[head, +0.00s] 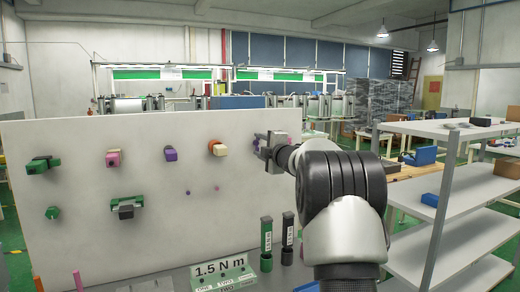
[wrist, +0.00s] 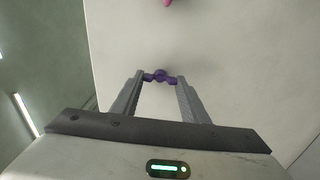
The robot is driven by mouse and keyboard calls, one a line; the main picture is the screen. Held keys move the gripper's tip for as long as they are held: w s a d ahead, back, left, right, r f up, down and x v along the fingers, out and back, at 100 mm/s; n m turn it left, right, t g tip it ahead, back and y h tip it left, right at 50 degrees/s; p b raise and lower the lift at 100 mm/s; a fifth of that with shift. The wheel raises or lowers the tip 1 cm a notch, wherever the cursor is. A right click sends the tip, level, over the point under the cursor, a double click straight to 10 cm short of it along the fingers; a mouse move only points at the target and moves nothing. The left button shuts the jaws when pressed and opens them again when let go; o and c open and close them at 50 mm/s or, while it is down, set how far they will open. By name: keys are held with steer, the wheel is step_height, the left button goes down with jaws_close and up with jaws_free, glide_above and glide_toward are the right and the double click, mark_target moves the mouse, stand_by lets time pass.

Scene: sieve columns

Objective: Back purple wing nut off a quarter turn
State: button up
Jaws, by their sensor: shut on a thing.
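The purple wing nut (wrist: 160,76) sits on the white panel, its two wings spread left and right in the wrist view. My gripper (wrist: 159,80) is shut on it, with one finger at each wing tip. In the head view my gripper (head: 262,146) is at the right part of the panel, and only a little purple shows beside the fingers. My arm hides much of the area right of it.
The upright white panel (head: 90,210) also bears a green fitting (head: 43,164), a pink one (head: 113,158), a purple one (head: 170,153) and an orange one (head: 218,149). Shelves (head: 470,180) are at right.

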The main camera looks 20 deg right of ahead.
stand_by(0.5)
steer(key=o, duration=1.1)
steer(key=shift+c, duration=0.2)
steer(key=s+b, duration=0.1)
steer(key=s, duration=1.6)
steer(key=shift+s+d, duration=0.2)
steer(key=shift+d, duration=0.1)
